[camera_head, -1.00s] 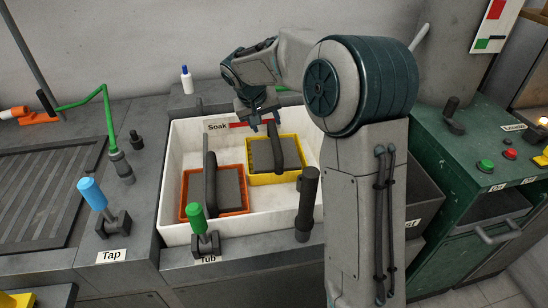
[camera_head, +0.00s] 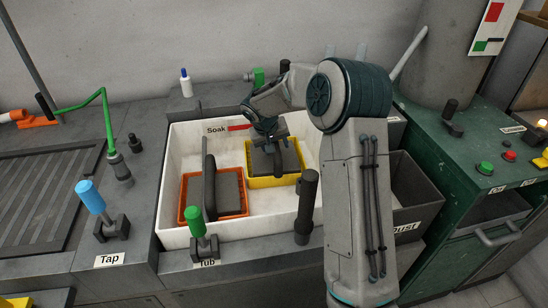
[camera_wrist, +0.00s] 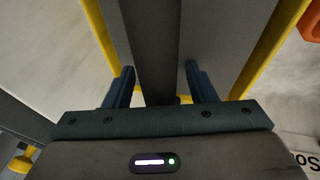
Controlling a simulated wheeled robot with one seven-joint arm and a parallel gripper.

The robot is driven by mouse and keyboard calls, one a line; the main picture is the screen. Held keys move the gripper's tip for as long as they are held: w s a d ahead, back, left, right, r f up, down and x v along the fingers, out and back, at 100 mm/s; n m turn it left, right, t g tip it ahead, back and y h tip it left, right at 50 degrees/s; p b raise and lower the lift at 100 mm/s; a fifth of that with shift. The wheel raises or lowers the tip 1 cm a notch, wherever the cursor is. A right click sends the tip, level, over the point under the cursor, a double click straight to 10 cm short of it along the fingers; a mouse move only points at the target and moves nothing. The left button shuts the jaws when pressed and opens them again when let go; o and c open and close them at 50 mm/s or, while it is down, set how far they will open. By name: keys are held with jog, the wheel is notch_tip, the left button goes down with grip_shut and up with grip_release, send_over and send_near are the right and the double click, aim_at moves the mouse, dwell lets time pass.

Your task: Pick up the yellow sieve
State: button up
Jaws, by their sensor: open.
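The yellow sieve (camera_head: 275,183) sits in the right part of the white soak tub. It has a yellow rim, a grey mesh and a dark upright handle bar (camera_head: 279,156) across it. My gripper (camera_head: 270,140) is open just above the back of the sieve. In the wrist view my fingers (camera_wrist: 158,68) stand on either side of the dark bar, with a gap to each side. The yellow rim (camera_wrist: 268,48) shows beyond both fingers. In the head view my gripper hides part of the sieve's far edge.
An orange sieve (camera_head: 225,215) with a similar dark bar lies left of the yellow one in the white tub (camera_head: 188,140). Upright levers with a green grip (camera_head: 195,214) and a black grip (camera_head: 308,190) stand at the tub's front edge. A white bottle (camera_head: 185,85) stands behind.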

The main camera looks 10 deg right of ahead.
grip_shut()
jog(key=shift+r, duration=0.1)
